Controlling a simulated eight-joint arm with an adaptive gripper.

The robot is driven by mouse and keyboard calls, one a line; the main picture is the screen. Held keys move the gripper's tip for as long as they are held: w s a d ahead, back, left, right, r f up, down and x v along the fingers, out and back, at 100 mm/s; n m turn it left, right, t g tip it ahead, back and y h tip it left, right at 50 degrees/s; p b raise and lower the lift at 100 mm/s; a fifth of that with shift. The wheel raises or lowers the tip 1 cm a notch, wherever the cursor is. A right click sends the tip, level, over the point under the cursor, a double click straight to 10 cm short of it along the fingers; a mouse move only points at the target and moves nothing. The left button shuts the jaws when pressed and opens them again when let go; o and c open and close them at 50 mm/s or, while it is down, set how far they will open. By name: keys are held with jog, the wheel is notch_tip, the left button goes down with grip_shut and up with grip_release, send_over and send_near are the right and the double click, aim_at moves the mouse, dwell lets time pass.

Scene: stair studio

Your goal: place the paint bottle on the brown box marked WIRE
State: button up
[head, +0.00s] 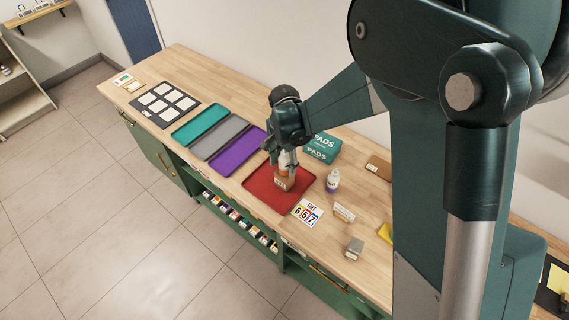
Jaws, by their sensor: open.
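A small brown box (283,184) sits on the red tray (262,190), and the dark marking on its front is too small to read surely. My gripper (284,166) is directly above this box, pointing down, with its jaws open. A small orange and white thing (283,171), perhaps a paint bottle, shows between the fingers at the top of the box. The fingers partly hide it, and I cannot tell whether it touches the box. Another bottle (332,180), white with a purple lower part, stands upright just right of the red tray.
Purple (237,151), grey (217,136) and teal (199,123) trays lie to the left. A green PADS box (322,147) stands behind the red tray. A number card (307,213), a small sign (344,213), a grey block (354,247) and another brown box (379,167) are to the right.

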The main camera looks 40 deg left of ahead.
jog(key=shift+r, duration=0.2)
jog(key=shift+r, duration=5.95)
jog(key=shift+w+d+r, duration=0.25)
jog(key=shift+d+r, duration=0.05)
jog(key=shift+d, duration=0.05)
jog(key=w+d+r+t+y, duration=0.15)
jog(key=d+r, duration=0.35)
jog(key=d, duration=0.6)
jog(key=w+d+r, duration=0.3)
jog(key=d+r, duration=0.2)
jog(key=d, duration=0.6)
jog(key=w+d+r+t, duration=0.15)
jog(key=d+r, duration=0.35)
jog(key=d, duration=0.5)
jog(key=s+d+t, duration=0.1)
jog(key=s+d, duration=0.3)
jog(key=d, duration=0.6)
jog(key=s+d+n+t+h, duration=0.1)
jog(key=s+d, duration=0.3)
jog(key=d, duration=0.6)
jog(key=s+d+t, duration=0.2)
jog(key=s+d, duration=0.2)
jog(key=d, duration=0.6)
jog(key=shift+d+r+n, duration=0.35)
jog(key=shift+d+n, duration=0.05)
